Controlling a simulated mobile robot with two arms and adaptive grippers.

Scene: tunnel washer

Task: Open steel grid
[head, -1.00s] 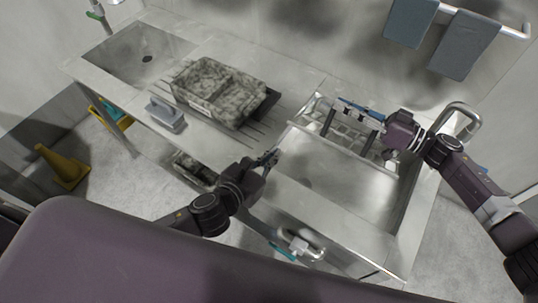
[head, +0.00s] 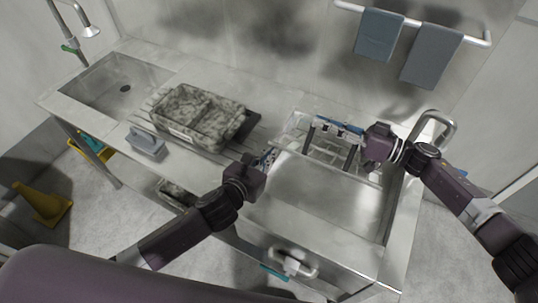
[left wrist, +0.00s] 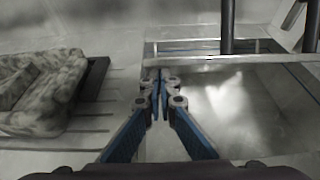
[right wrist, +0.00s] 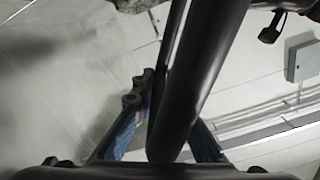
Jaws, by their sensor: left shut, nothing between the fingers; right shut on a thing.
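The steel grid (head: 326,143) is at the back of the steel washer basin (head: 325,190) in the head view. Dark uprights and a bar with blue parts stand at it, and part of it is hidden. My right gripper (head: 368,148) is at the grid's right side. In the right wrist view it (right wrist: 160,100) is shut on a thick dark bar (right wrist: 205,70), which hides much of the fingers. My left gripper (head: 267,160) is shut and empty at the basin's left rim. Its closed fingertips also show in the left wrist view (left wrist: 160,76).
A mottled grey tray (head: 197,115) and a grey block-like item (head: 146,142) lie on the counter left of the basin. A sink (head: 115,85) is farther left. A curved pipe handle (head: 436,122) rises at the right. Towels (head: 432,55) hang behind. The basin's front part is clear.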

